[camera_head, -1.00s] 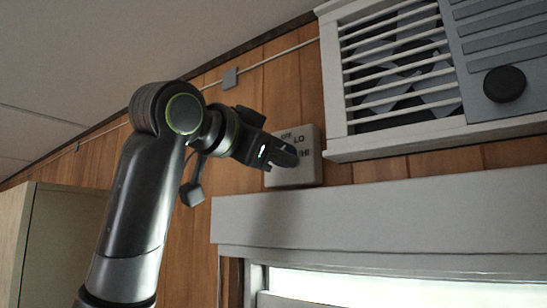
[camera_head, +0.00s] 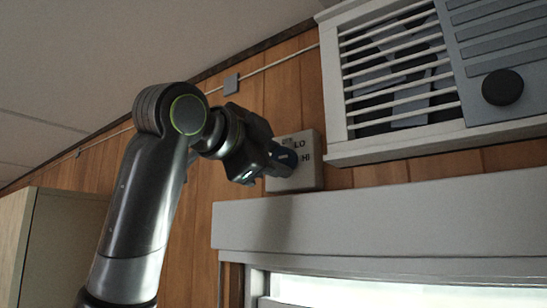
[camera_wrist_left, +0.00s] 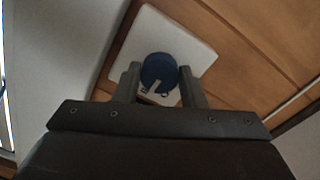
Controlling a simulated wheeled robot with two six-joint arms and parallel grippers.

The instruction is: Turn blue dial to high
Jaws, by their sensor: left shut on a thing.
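The blue dial (camera_head: 285,157) is on a pale square control box (camera_head: 309,176) on the wood wall. LO and HI are printed on the box to the right of the dial; the lettering above the dial is partly hidden. My left gripper (camera_head: 276,161) is shut on the dial, with one finger on each side of it. In the left wrist view the dial (camera_wrist_left: 158,69) sits between the two fingertips (camera_wrist_left: 160,84), and a pale mark shows on its near side. I cannot tell which setting the dial points at. My right gripper is not in view.
A white slatted fan housing (camera_head: 345,92) with a grey panel and black knob (camera_head: 502,87) is just right of the box. A pale ledge (camera_head: 370,219) over a bright window runs below. A cable with a small grey box (camera_head: 231,84) crosses the wall. A cabinet (camera_head: 55,245) stands left.

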